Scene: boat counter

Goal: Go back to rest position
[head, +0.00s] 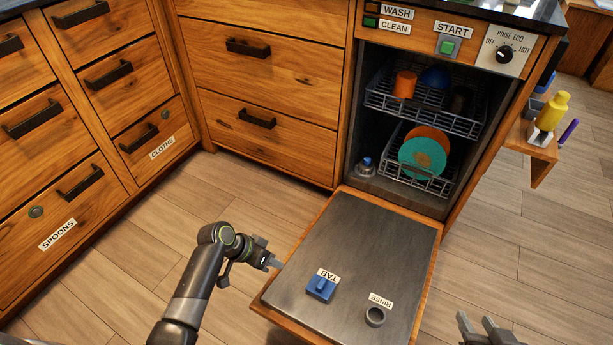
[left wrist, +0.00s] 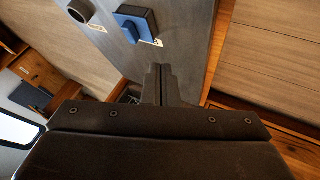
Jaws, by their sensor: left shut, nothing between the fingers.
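My left gripper (head: 278,264) is beside the left edge of the lowered dishwasher door (head: 350,250), over the floor side. Its fingers are together with nothing between them, and they also show shut in the left wrist view (left wrist: 160,82). My right gripper (head: 477,322) shows at the bottom right edge of the head view, right of the door. Its two fingertips are apart and nothing shows between them. The rest of the right arm is out of view.
On the door are the blue TAB piece (head: 320,289) and the round RINSE cup (head: 375,316). Racks hold an orange cup (head: 404,84) and a teal plate (head: 422,158). A side shelf (head: 532,140) holds a yellow bottle (head: 553,110). Floor left of the door is clear.

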